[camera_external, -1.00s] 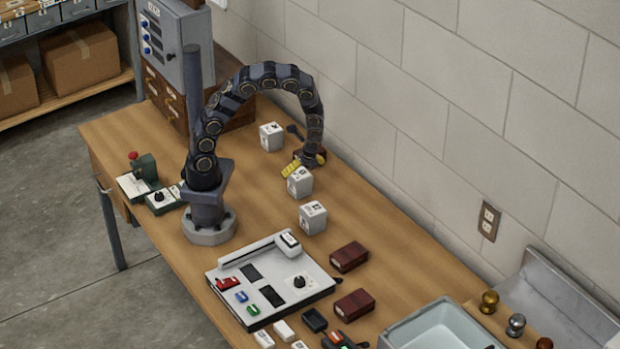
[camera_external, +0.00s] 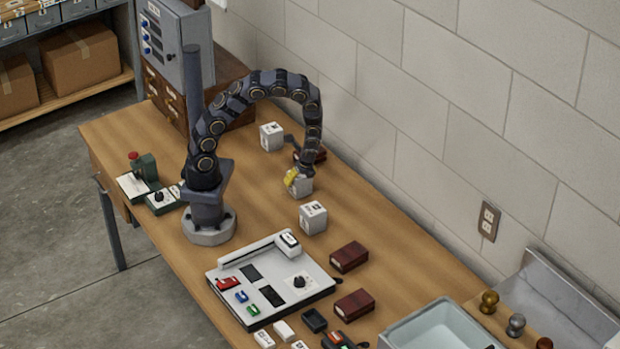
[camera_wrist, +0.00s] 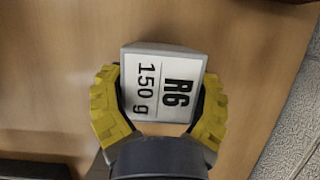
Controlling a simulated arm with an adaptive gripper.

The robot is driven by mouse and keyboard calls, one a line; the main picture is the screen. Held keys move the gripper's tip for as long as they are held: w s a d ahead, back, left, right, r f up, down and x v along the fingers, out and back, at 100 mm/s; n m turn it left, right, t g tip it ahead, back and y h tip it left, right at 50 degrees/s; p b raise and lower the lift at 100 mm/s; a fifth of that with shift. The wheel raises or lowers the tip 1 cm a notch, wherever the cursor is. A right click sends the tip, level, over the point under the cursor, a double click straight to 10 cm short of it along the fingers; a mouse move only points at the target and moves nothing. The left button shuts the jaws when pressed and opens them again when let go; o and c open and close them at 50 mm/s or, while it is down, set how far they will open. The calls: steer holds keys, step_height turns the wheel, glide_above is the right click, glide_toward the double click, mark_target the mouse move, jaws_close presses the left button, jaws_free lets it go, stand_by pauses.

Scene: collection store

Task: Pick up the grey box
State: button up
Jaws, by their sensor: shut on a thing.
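A grey box (camera_wrist: 162,80) sits between the yellow fingers of my gripper (camera_wrist: 158,110) in the wrist view. Its top label reads "R6" and "150 g". The fingers touch it on both sides, and my gripper is shut on it. In the external view the same box (camera_external: 301,188) is on or just above the wooden table, with my gripper (camera_external: 293,179) over it; I cannot tell if it is lifted. Two similar grey boxes stand on the table, one behind (camera_external: 271,137) and one in front (camera_external: 313,217).
A dark red box (camera_external: 312,156) lies behind my gripper, partly hidden. Two more red boxes, one nearer (camera_external: 349,257) and one farther forward (camera_external: 354,304), lie to the right. A white panel device (camera_external: 222,275) stands at the front. A block wall (camera_external: 400,130) runs along the right.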

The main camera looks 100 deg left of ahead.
step_height(320, 180, up, 9)
steer(key=shift+w+r, duration=0.1)
steer(key=shift+r, duration=0.1)
steer(key=w+d+r, duration=0.2)
steer(key=d+r, duration=0.2)
steer(key=d, duration=0.5)
steer(key=w+a+f, duration=0.2)
steer(key=w+f, duration=0.1)
steer(key=w+a+f, duration=0.2)
steer(key=w+f, duration=0.1)
steer(key=w, duration=0.1)
steer(key=w+a+f, duration=0.1)
steer(key=w+f, duration=0.2)
steer(key=w, duration=0.1)
steer(key=shift+a+f, duration=0.1)
steer(key=shift+a, duration=0.3)
steer(key=shift+w+a+f, duration=0.2)
steer(key=shift+w+f, duration=0.25)
steer(key=shift+f, duration=1.6)
steer(key=shift+f, duration=0.1)
